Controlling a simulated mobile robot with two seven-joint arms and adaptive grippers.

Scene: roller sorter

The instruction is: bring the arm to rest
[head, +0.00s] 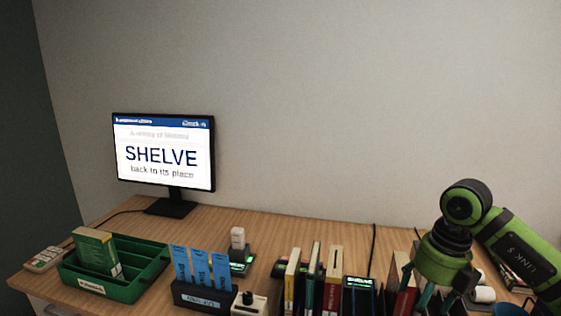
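My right arm comes in from the right edge, and its gripper (433,294) points down over the right part of the desk, at the right end of a row of upright books. Its fingers look spread apart and I see nothing held between them. The fingertips are close to the bottom edge of the picture and hard to make out. A red book (403,297) stands close beside the left finger; I cannot tell whether they touch. My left gripper is not in view.
A monitor (163,153) reading "SHELVE" stands at the back left. A green tray (150,287) holds a green and cream book (96,252). Blue cards (200,268) stand in a dark holder. Several upright books (311,280) fill the front centre. A white cylinder (484,294) is right of my gripper.

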